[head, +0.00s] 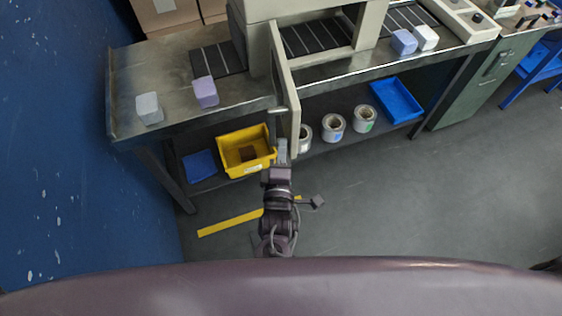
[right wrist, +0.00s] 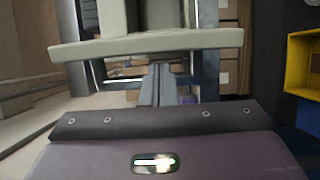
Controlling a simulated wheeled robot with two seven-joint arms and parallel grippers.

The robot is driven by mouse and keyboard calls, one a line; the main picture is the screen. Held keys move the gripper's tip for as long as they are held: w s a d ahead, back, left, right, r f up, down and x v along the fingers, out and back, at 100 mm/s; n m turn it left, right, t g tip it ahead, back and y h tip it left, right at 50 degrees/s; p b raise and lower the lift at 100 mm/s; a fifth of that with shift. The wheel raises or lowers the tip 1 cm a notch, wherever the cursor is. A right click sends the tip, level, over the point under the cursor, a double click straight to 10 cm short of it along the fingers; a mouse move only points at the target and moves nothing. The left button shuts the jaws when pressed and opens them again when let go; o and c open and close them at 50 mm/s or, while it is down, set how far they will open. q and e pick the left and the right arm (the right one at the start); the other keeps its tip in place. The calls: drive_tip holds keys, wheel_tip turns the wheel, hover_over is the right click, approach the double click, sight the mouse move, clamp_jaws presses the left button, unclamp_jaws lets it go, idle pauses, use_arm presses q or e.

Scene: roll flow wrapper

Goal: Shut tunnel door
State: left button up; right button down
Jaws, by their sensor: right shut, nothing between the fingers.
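The tunnel door (head: 286,85) is a beige panel on the beige wrapper tunnel (head: 352,22). It stands swung open, jutting out over the table's front edge. A small metal handle (head: 278,110) is on its left face. My right gripper (head: 282,146) is shut and empty beside the door's near lower end, on its left side. In the right wrist view the door (right wrist: 145,46) runs across the picture beyond my shut fingers (right wrist: 158,72), with metal handle bars around them. I cannot tell whether the fingers touch it. My left gripper is not in view.
The steel table (head: 180,70) carries a belt, a purple block (head: 205,92) and a pale block (head: 149,108). On the shelf below are a yellow bin (head: 232,136), several film rolls (head: 333,127) and a blue tray (head: 397,101). The floor in front is open.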

drive_tip(key=shift+w+d, duration=0.1)
drive_tip(key=shift+w, duration=0.85)
drive_tip(key=shift+d, duration=0.15)
